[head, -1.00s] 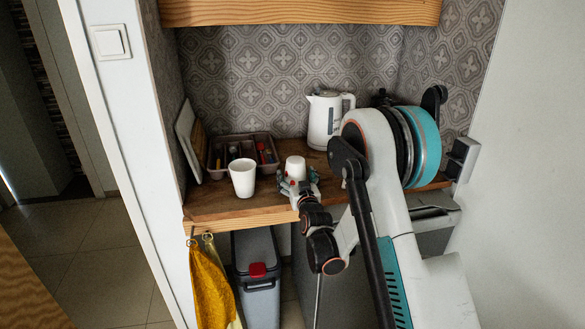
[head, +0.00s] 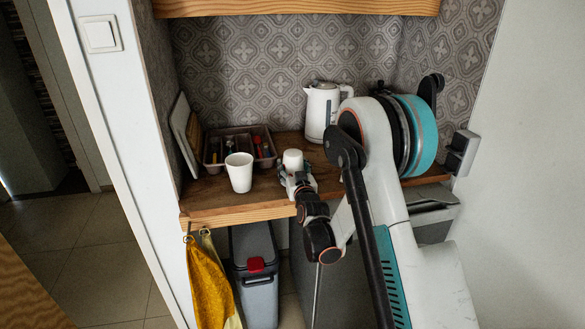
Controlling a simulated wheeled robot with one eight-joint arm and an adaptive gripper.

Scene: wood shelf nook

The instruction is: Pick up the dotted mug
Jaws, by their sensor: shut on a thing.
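A small white mug (head: 293,158) stands on or just above the wooden shelf, right of centre. My gripper (head: 296,180) is at its near side, shut on it, with fingers around its lower part. The fingers hide the mug's lower part. A larger white cup (head: 239,173) stands upright to the left, apart from my gripper. No dots can be made out on either at this size. I cannot tell whether the held mug has left the shelf.
A brown cutlery tray (head: 212,162) with utensils stands behind the larger cup. A white kettle (head: 320,112) stands behind and right of the held mug. Boards (head: 184,130) lean at the left wall. An upper wooden shelf (head: 295,8) hangs above. A yellow towel (head: 207,280) hangs below.

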